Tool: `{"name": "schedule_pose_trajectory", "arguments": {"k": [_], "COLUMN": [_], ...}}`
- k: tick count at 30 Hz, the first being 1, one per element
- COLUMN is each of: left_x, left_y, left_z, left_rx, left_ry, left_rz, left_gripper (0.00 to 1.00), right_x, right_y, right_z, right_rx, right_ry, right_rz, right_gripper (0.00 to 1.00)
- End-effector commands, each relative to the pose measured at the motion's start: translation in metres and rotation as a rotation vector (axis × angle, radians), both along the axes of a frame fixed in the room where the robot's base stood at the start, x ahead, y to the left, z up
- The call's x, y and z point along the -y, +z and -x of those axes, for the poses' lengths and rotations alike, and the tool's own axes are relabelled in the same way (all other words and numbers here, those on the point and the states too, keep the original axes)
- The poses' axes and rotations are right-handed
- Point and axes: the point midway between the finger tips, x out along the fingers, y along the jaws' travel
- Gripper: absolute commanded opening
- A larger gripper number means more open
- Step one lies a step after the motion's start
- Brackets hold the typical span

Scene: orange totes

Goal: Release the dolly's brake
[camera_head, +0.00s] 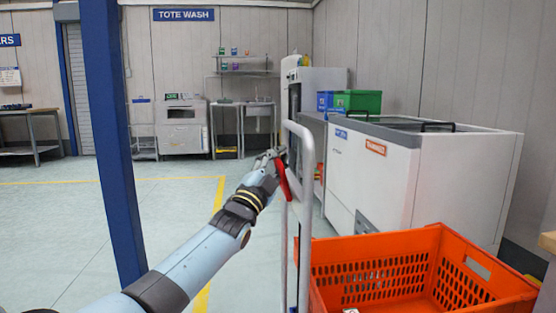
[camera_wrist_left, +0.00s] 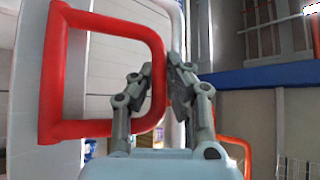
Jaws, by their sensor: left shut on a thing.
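The dolly's upright handle frame (camera_head: 305,215) is a pale grey bent tube right of centre in the head view. A red brake lever (camera_head: 284,182) is by its upper left side. In the left wrist view the lever is a red D-shaped loop (camera_wrist_left: 95,20) joined to a pale grey post (camera_wrist_left: 38,75). My left gripper (camera_head: 270,160) is at the lever; its fingers (camera_wrist_left: 165,75) are shut on the loop's outer bar, which passes between them. Part of the lever is hidden by my gripper. My right gripper is not in view.
An orange tote (camera_head: 395,246) stands right of the handle. A white chest-like unit (camera_head: 372,180) with blue and green bins (camera_head: 358,100) behind it fills the right. A blue post (camera_head: 110,140) stands left of my arm. The floor (camera_head: 65,215) is clear at left.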

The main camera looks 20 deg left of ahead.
Motion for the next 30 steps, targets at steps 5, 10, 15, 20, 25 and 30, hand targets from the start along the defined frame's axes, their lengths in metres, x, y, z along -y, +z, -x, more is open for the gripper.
{"name": "schedule_pose_trajectory", "arguments": {"k": [5, 10, 15, 20, 25, 30], "left_x": [0.0004, 0.0004, 0.0003, 0.0003, 0.0003, 0.0001], "left_y": [-0.0035, -0.0038, -0.0042, -0.0045, -0.0049, -0.0035], "left_z": [0.0006, 0.0006, 0.0007, 0.0007, 0.0007, 0.0005], "left_rx": [-0.005, -0.006, -0.007, -0.007, -0.009, -0.006], "left_ry": [0.000, -0.001, -0.001, -0.001, 0.000, 0.000], "left_rz": [0.002, 0.001, 0.001, 0.001, 0.001, 0.000], "left_gripper": [0.00, 0.00, 0.00, 0.00, 0.14, 0.36], "right_x": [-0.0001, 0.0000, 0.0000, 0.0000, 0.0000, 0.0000], "right_y": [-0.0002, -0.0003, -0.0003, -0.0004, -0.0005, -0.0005], "right_z": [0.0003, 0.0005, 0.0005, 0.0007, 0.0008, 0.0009], "right_rx": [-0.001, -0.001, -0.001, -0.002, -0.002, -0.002], "right_ry": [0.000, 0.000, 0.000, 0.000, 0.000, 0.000], "right_rz": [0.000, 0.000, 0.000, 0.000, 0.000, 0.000], "right_gripper": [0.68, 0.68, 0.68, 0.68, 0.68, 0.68]}}
